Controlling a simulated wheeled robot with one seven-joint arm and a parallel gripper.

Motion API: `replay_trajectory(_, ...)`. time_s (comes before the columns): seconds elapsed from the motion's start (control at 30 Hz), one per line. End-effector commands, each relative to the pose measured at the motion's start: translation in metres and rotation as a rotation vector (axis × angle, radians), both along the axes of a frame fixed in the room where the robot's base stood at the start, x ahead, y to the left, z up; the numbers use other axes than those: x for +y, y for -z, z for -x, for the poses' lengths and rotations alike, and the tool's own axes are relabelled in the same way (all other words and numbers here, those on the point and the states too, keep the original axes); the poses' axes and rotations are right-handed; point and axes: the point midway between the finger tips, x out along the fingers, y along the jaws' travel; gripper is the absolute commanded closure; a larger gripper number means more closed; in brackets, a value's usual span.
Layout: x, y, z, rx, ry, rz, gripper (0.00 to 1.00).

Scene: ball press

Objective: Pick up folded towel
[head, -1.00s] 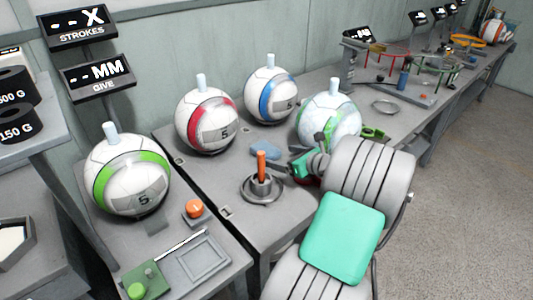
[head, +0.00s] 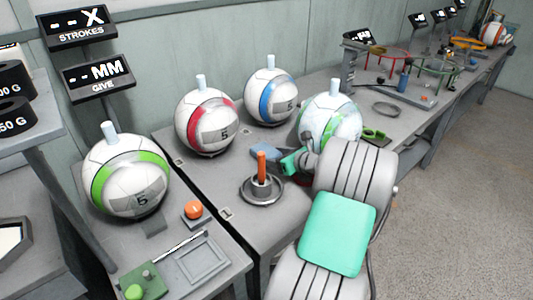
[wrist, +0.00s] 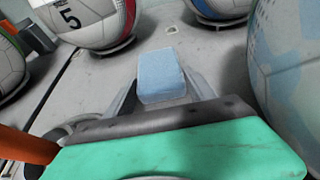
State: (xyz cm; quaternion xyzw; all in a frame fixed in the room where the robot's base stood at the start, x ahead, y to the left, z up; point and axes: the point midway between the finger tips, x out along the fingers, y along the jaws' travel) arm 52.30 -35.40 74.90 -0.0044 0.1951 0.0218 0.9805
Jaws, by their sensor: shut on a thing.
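The folded towel (head: 264,151) is a small light blue pad on the grey bench, in front of the blue-banded ball. In the wrist view the towel (wrist: 162,75) lies between the two grey fingers of my gripper (wrist: 163,92). The fingers are shut on its sides. In the head view my gripper (head: 276,156) is at the towel, partly hidden by my green and grey wrist. I cannot tell whether the towel is clear of the bench top.
An orange-handled post (head: 262,168) in a round base stands just in front of the towel. Balls with red (head: 206,122), blue (head: 271,97) and pale green (head: 331,120) markings stand around it. Green glasses-like rings (head: 374,137) lie to the right.

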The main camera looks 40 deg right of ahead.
Motion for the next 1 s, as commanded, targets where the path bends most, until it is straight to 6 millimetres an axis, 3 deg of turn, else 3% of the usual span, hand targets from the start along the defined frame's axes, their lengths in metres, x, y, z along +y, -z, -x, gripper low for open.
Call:
replay_trajectory(0.3, 0.0, 0.0, 0.0, 0.0, 0.0, 0.0, 0.76)
replay_trajectory(0.57, 0.0, -0.003, 0.0, 0.0, 0.0, 0.001, 0.77)
replay_trajectory(0.77, 0.0, -0.043, 0.0, -0.002, -0.001, 0.005, 0.77)
replay_trajectory(1.0, 0.0, -0.122, 0.0, -0.002, -0.001, 0.005, 0.77)
